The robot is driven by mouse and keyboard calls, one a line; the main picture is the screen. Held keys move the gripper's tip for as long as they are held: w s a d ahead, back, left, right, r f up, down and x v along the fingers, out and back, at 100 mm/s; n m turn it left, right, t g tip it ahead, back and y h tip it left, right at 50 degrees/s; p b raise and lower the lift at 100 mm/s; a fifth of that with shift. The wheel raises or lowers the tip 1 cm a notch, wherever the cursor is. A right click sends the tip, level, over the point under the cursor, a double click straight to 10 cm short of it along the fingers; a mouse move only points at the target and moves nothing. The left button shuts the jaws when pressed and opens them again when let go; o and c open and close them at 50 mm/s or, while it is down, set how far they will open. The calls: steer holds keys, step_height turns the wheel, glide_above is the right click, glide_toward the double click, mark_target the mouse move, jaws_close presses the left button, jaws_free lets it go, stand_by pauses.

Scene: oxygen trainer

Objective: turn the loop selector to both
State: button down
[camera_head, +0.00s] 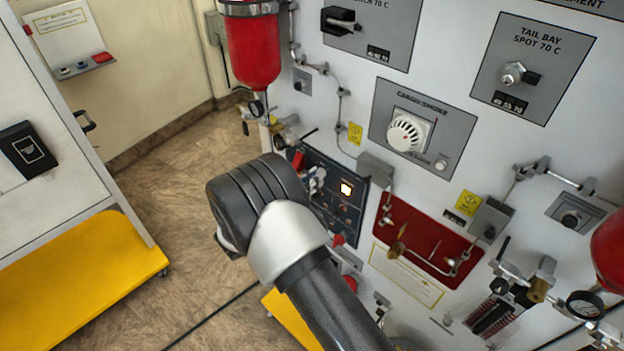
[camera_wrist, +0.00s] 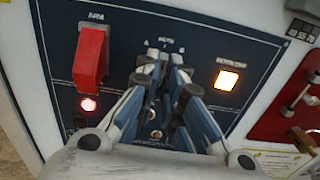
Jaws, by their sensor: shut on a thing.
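The dark blue control panel (camera_wrist: 205,36) fills most of the wrist view and also shows in the head view (camera_head: 350,214). Lettering at its top middle, partly covered by my fingers, seems to mark the loop selector's positions. My gripper (camera_wrist: 164,72) is over this spot with its fingers close together, shut on the selector's handle. The handle is almost wholly hidden between the fingertips, so I cannot tell which position it points to. In the head view my gripper (camera_head: 317,180) is at the panel, partly behind my wrist.
Left of my gripper is a red switch guard (camera_wrist: 91,55) marked ARM, with a lit red lamp (camera_wrist: 88,104) below. To the right is a lit yellow-white square (camera_wrist: 227,80). A recessed red panel (camera_head: 420,232) with fittings lies further right. A red cylinder (camera_head: 252,50) hangs above.

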stand_by(0.3)
steer(key=c, duration=1.7)
jaws_free()
steer(key=v, duration=1.2)
